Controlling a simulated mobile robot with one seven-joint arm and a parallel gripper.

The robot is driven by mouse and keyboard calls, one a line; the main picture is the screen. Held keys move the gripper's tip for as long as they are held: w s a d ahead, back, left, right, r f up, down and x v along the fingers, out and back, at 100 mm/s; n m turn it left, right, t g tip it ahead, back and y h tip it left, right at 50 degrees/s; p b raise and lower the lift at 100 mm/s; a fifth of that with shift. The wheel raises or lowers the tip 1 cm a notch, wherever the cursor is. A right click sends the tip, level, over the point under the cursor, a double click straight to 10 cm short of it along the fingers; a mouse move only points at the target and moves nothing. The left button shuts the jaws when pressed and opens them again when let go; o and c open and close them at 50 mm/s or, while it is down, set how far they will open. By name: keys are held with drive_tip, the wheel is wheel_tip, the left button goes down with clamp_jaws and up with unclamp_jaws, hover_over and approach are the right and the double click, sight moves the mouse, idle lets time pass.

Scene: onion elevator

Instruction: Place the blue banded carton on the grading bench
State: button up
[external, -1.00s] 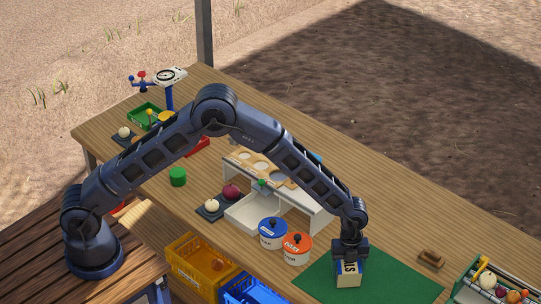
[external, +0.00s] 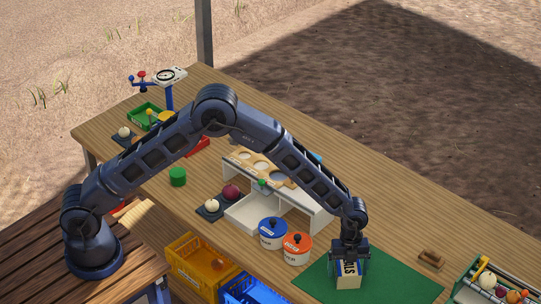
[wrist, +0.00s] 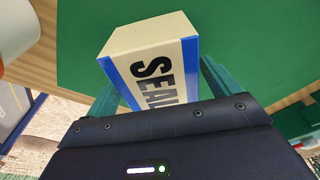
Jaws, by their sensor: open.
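The blue banded carton (external: 347,274) stands on the green mat (external: 400,280) on the wooden bench. It is cream with blue bands along its edges and dark lettering. In the wrist view the carton (wrist: 152,62) sits between the two teal fingers of my gripper (wrist: 157,88). My gripper (external: 349,262) is over the carton in the external view, its fingers apart on either side of it. I cannot tell whether either finger touches the carton. Part of the carton is hidden by my gripper.
An orange-lidded pot (external: 297,249) and a blue-lidded pot (external: 272,233) stand left of the mat. A brown brush-like block (external: 431,258) lies to the right. Yellow (external: 199,264) and blue (external: 252,290) crates sit below the bench's front edge.

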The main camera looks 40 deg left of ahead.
drive_tip(key=r, duration=0.3)
drive_tip(key=w+a+r, duration=0.1)
drive_tip(key=r, duration=0.7)
drive_tip(key=shift+w+a+r, duration=0.15)
drive_tip(key=shift+a+r, duration=0.05)
drive_tip(key=shift+r, duration=0.05)
